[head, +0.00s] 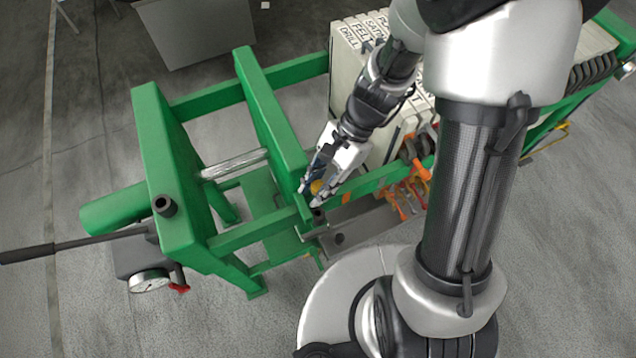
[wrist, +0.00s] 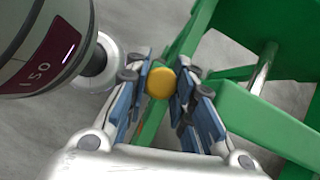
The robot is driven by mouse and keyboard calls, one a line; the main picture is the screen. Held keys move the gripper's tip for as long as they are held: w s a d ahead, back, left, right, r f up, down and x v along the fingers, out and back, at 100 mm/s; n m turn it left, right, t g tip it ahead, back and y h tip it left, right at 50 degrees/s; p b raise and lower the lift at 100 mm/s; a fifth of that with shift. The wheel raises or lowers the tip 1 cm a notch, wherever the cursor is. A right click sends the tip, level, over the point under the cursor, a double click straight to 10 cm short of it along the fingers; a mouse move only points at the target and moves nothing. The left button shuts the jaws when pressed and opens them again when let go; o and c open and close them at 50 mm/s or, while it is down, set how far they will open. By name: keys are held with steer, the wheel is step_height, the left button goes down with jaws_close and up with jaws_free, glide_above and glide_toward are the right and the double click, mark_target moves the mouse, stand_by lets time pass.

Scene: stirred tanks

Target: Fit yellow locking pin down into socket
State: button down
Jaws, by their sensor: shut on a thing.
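The yellow locking pin (head: 317,187) shows as a small yellow spot between my fingers in the head view. In the wrist view its round yellow head (wrist: 160,83) sits between the two blue-padded fingers. My gripper (head: 310,195) is shut on the pin, over the near right corner of the green frame. A dark round socket (head: 319,215) is on the frame just below the fingertips. The pin's shank is hidden, so I cannot tell whether it is in the socket or above it.
The green press frame (head: 270,110) stands around the gripper, with a similar dark socket (head: 164,206) at its left post. White plates (head: 345,75) stand behind my gripper. Orange clamps (head: 410,200) hang to the right. A gauge (head: 149,281) and lever (head: 60,248) are at lower left.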

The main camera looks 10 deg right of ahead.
steer(key=shift+f+b, duration=1.8)
steer(key=shift+f, duration=0.75)
steer(key=shift+f+b, duration=1.45)
steer(key=shift+f, duration=0.7)
steer(key=shift+r, duration=0.15)
steer(key=shift+r+p, duration=1.75)
steer(key=shift+f+b, duration=0.4)
steer(key=shift+f, duration=0.35)
stand_by(0.6)
